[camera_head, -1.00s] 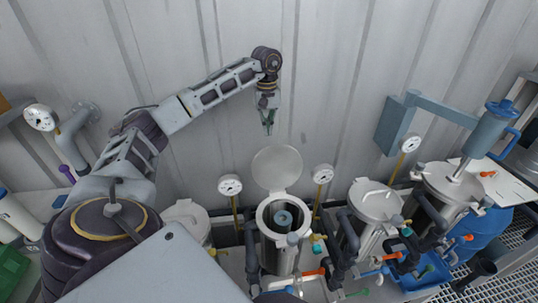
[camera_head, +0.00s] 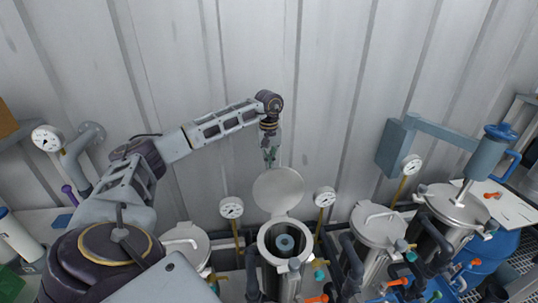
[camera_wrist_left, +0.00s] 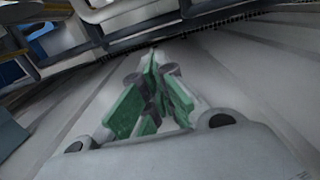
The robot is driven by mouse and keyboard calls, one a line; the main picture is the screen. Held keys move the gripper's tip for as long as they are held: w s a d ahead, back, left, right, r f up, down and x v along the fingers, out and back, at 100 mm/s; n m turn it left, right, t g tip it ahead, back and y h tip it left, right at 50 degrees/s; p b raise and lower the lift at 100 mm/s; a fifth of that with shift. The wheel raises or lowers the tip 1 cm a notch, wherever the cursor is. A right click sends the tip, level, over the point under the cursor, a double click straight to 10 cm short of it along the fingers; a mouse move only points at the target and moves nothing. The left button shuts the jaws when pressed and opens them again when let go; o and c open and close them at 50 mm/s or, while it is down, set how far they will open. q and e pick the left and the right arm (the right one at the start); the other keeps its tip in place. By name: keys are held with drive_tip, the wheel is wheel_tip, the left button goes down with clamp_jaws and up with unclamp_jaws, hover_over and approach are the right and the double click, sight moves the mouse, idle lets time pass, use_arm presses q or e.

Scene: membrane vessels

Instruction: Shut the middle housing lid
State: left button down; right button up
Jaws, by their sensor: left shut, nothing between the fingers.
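The middle housing (camera_head: 285,266) is a steel vessel with its round lid (camera_head: 279,190) swung up and standing open at the back. A blue-grey ring-shaped part shows inside its mouth. My left gripper (camera_head: 270,161) is shut and empty, pointing down just above the top edge of the raised lid; I cannot tell whether it touches. In the left wrist view the green fingers (camera_wrist_left: 150,103) are together with nothing between them. My right gripper is not in view.
Closed housings stand left (camera_head: 185,242) and right (camera_head: 379,224). Pressure gauges (camera_head: 231,207) and (camera_head: 325,197) flank the lid. A blue swing arm (camera_head: 440,110) is at right. The corrugated wall stands close behind.

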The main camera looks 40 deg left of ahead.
use_arm(q)
drive_tip(key=shift+s+d+f+p, duration=0.45)
drive_tip(key=shift+s+d+f, duration=0.15)
drive_tip(key=shift+d+f, duration=0.2)
drive_tip(key=shift+s+d+f+p, duration=0.45)
drive_tip(key=shift+s+d+f, duration=0.15)
drive_tip(key=shift+d+f, duration=0.15)
